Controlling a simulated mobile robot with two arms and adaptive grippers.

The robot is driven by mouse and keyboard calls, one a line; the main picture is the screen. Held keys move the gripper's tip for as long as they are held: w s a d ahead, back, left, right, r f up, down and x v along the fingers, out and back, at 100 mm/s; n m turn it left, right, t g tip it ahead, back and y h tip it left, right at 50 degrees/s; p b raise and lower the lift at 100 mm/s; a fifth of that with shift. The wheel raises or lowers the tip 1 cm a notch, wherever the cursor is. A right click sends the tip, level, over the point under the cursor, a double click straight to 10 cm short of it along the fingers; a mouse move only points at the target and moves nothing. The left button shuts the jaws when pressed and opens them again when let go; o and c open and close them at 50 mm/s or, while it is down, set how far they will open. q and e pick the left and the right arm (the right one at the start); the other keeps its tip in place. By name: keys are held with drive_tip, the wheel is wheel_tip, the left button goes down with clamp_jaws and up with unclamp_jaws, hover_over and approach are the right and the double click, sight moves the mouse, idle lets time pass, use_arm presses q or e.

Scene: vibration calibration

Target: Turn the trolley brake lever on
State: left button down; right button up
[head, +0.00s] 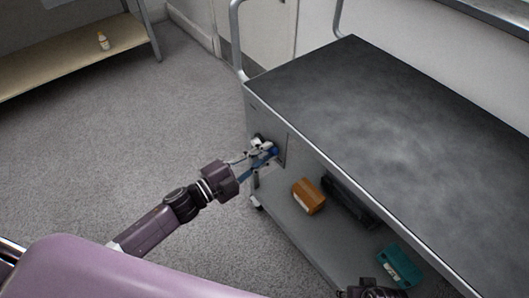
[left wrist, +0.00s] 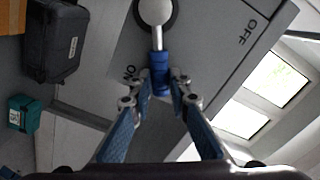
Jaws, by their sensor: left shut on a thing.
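The trolley (head: 400,110) has a dark flat top, and a grey panel on its end carries the brake lever. The lever has a silver round pivot (left wrist: 155,10), a thin rod and a blue grip (left wrist: 159,72). In the head view the blue grip (head: 272,151) shows at my left gripper (head: 263,154). In the left wrist view my left gripper (left wrist: 158,88) is shut on the blue grip, one fingertip on each side. The lever lies near the ON label (left wrist: 130,72); the OFF label (left wrist: 248,32) is farther right. My right gripper (head: 370,290) shows only partly at the bottom edge.
The lower shelf holds an orange-brown box (head: 308,196), a black case (head: 348,203) and a teal box (head: 399,266). A bench (head: 70,55) with a small bottle (head: 103,41) stands at the upper left. Carpet between is clear.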

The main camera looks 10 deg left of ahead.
use_arm(q)
drive_tip(key=c, duration=1.8)
unclamp_jaws()
drive_tip(key=shift+f, duration=0.1)
drive_tip(key=v, duration=1.2)
drive_tip(key=shift+w, duration=0.1)
